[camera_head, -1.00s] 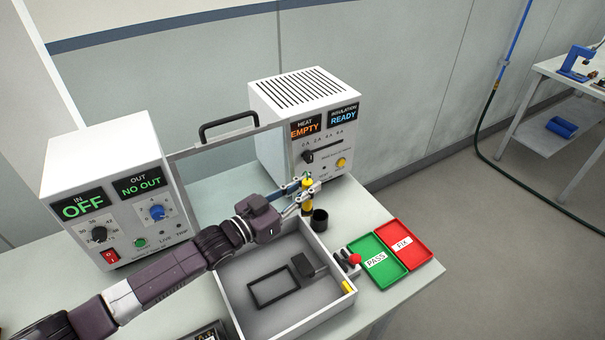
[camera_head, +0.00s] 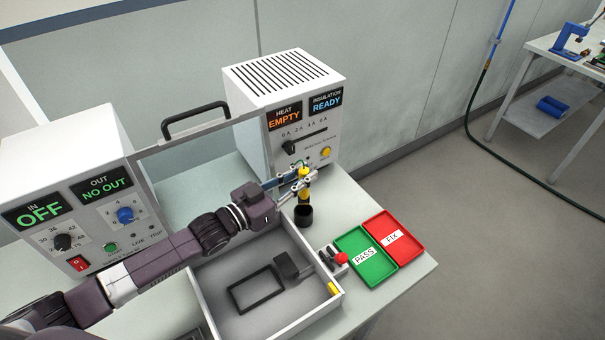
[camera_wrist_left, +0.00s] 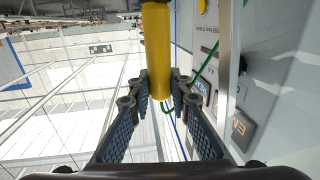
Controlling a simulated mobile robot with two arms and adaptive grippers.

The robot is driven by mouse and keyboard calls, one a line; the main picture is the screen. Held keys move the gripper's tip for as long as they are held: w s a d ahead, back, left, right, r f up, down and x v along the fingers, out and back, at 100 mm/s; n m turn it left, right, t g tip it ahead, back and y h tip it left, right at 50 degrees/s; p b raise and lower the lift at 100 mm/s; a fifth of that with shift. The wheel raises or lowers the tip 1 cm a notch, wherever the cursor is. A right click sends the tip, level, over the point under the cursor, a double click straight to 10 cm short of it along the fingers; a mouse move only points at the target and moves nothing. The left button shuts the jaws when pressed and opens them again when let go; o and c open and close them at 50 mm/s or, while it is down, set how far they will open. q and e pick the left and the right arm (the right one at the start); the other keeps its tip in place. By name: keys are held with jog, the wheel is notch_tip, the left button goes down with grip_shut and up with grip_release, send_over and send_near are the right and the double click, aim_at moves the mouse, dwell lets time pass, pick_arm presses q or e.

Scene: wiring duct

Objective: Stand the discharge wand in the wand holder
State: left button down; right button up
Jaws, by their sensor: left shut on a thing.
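The yellow discharge wand (camera_head: 303,196) is held upright by my left gripper (camera_head: 301,178), which is shut on its handle. The handle also shows between the two fingers in the left wrist view (camera_wrist_left: 157,45). The wand holder (camera_head: 303,216) is a black cup on the bench, behind the tray's right corner. The wand is in line with the cup, its lower part at or just above the mouth. I cannot tell whether the tip is inside. The holder is not visible in the left wrist view. My right gripper is not in view.
A white tray (camera_head: 208,308) with a black frame stands in front of the holder. The insulation tester box (camera_head: 250,150) is close behind. A red-knobbed lever (camera_head: 341,258) and the green PASS (camera_head: 365,257) and red FIX (camera_head: 393,238) trays lie to the right.

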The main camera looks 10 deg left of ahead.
pick_arm(q)
jog(key=shift+f, duration=0.55)
jog(key=shift+s+f+b, duration=0.1)
jog(key=shift+f+b, duration=0.2)
jog(key=shift+b, duration=0.25)
jog(key=shift+f+b, duration=0.95)
jog(key=shift+f, duration=0.75)
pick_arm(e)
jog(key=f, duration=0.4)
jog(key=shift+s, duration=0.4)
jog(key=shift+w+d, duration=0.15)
